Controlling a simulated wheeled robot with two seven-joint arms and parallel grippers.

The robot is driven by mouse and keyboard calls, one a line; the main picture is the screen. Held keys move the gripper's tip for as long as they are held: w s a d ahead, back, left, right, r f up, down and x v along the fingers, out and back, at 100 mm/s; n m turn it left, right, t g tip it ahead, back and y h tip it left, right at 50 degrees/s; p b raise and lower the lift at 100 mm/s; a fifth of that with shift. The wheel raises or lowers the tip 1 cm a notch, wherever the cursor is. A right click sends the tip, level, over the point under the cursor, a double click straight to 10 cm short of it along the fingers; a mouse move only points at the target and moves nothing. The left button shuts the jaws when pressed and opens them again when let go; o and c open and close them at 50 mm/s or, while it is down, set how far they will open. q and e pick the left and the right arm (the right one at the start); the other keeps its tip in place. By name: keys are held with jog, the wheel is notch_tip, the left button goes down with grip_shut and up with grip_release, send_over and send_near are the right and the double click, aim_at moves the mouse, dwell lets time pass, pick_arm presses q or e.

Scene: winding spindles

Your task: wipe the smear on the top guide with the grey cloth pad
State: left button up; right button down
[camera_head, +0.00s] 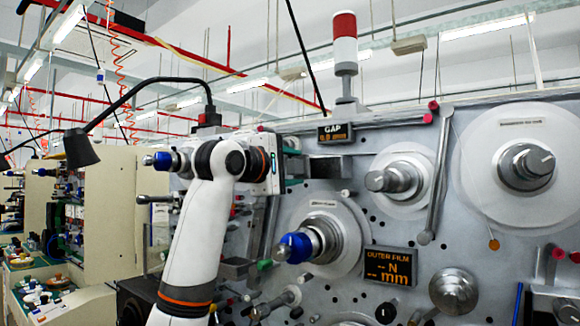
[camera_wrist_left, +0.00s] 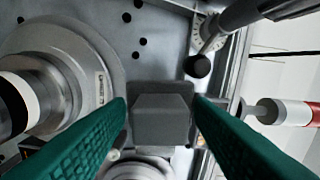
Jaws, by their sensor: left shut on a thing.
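My left gripper (camera_head: 293,168) is in front of the machine's upper left part in the head view, at the end of my white arm. In the left wrist view its two green fingers are shut on the grey cloth pad (camera_wrist_left: 160,118), a dark grey block between the fingertips. I cannot tell for sure which part is the top guide, and I see no smear. Whether the pad touches anything is unclear. My right gripper is not in view.
The machine's grey panel carries film rolls (camera_head: 402,203), a blue-tipped spindle (camera_head: 296,248) and a slanted lever arm (camera_head: 436,180). A GAP display (camera_head: 335,132) and a red and white beacon (camera_head: 345,45) stand above. A black lamp (camera_head: 80,148) hangs at the left.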

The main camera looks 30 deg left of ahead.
pick_arm(q)
jog(key=shift+w+d+p, duration=0.15)
jog(key=shift+w+p, duration=0.55)
jog(key=shift+w, duration=0.25)
dwell(0.4)
jog(key=shift+d, duration=0.1)
jog(key=shift+s+d+b, duration=0.2)
jog(key=shift+d, duration=0.65)
jog(key=shift+s+d+b, duration=0.15)
jog(key=shift+d+b, duration=0.05)
jog(key=shift+d, duration=0.65)
jog(key=shift+s+d, duration=0.2)
jog(key=shift+d, duration=1.95)
jog(key=shift+w+a, duration=0.15)
jog(key=shift+a, duration=0.9)
jog(key=shift+w+a, duration=0.15)
jog(key=shift+a, duration=0.9)
jog(key=shift+w+a+p, duration=0.2)
jog(key=shift+a+p, duration=0.45)
jog(key=shift+a, duration=0.65)
jog(key=shift+w+a, duration=0.1)
jog(key=shift+a, duration=0.55)
